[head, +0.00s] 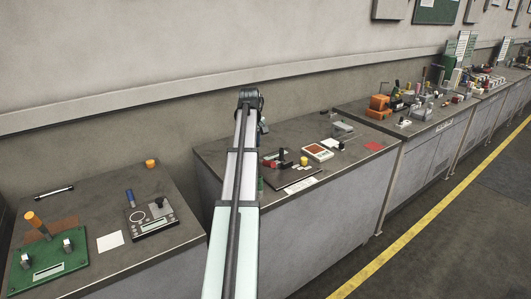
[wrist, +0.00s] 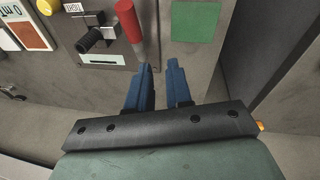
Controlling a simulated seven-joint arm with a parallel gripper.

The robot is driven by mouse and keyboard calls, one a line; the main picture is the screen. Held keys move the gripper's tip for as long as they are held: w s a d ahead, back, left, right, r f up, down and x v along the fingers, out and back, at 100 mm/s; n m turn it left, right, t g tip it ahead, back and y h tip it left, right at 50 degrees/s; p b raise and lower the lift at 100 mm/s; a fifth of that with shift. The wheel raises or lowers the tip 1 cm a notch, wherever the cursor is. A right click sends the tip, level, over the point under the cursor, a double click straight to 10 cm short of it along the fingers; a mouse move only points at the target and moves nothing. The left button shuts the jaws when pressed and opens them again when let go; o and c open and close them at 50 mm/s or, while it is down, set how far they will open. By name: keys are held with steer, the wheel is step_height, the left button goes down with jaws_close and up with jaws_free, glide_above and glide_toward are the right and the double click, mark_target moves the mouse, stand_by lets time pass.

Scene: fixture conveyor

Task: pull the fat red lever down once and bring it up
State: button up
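In the wrist view the fat red lever (wrist: 129,20) stands up from a panel near the top, with its red grip tilted in the picture. My gripper (wrist: 159,66) has two blue fingers with a gap between them and nothing in it. The fingertips are below and to the right of the red lever, apart from its grip. In the head view a small red piece (head: 268,163) shows just right of my arm, probably the same lever.
A black lever (wrist: 97,38) stands left of the red one. A yellow knob (wrist: 46,6) is further left, and a green square (wrist: 195,20) lies to the right. In the head view a bench on the left holds a green board (head: 75,270).

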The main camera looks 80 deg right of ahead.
steer(key=shift+n+g, duration=0.5)
steer(key=shift+n, duration=0.1)
steer(key=w, duration=0.3)
steer(key=w+d, duration=0.1)
steer(key=w, duration=0.4)
steer(key=shift+w+d, duration=0.25)
steer(key=shift+w, duration=0.05)
jaws_close()
steer(key=s+d+r+m+g, duration=0.35)
steer(key=s+m+g, duration=0.2)
steer(key=m, duration=1.45)
glide_above(265, 162)
steer(key=d, duration=0.2)
steer(key=shift+g, duration=0.45)
steer(key=f, duration=0.7)
steer(key=shift+w+a, duration=0.25)
steer(key=shift+w, duration=0.15)
steer(key=shift+s+a+f, duration=0.1)
steer(key=shift+a+f, duration=0.1)
steer(key=shift+f, duration=0.3)
steer(key=shift+s+a+f, duration=0.1)
steer(key=shift+a+f, duration=0.1)
steer(key=shift+f, duration=0.3)
steer(key=shift+s+a+f, duration=0.1)
steer(key=shift+a+f, duration=0.2)
steer(key=shift+f, duration=0.55)
